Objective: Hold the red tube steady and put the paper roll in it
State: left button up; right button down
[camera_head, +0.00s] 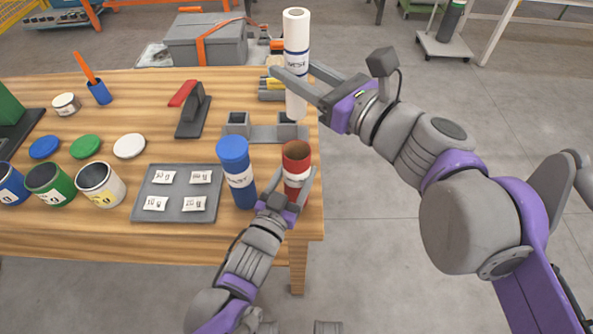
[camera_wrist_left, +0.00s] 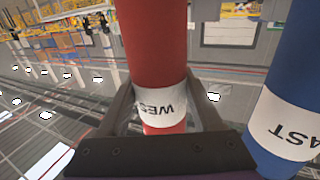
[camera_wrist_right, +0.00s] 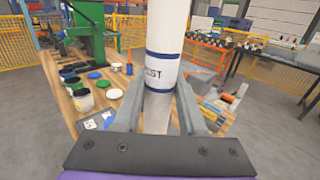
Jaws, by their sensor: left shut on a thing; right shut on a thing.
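The red tube (camera_head: 297,158) stands upright near the table's right edge, its open top facing up and a white WEST label on its side. My left gripper (camera_head: 289,190) is shut on it; in the left wrist view the fingers sit on both sides of the red tube (camera_wrist_left: 155,45). The paper roll (camera_head: 296,45) is white with blue bands and a label whose visible letters end in ST. My right gripper (camera_head: 290,88) is shut on it and holds it upright, above and beyond the red tube. The right wrist view shows the roll (camera_wrist_right: 164,40) between the fingers.
A blue tube (camera_head: 235,165) with a closed blue top stands just left of the red tube. A grey holder (camera_head: 262,133) is behind them. A grey tray (camera_head: 180,215) with small packets, paint cans, lids and a red-handled tool (camera_head: 190,105) lie further left.

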notch_tip(320, 180, down, 13)
dwell(1.5)
jog(key=shift+c, duration=1.9)
grip_release()
jog(key=shift+d, duration=0.1)
jog(key=v, duration=1.2)
pick_arm(q)
jog(key=o, duration=1.4)
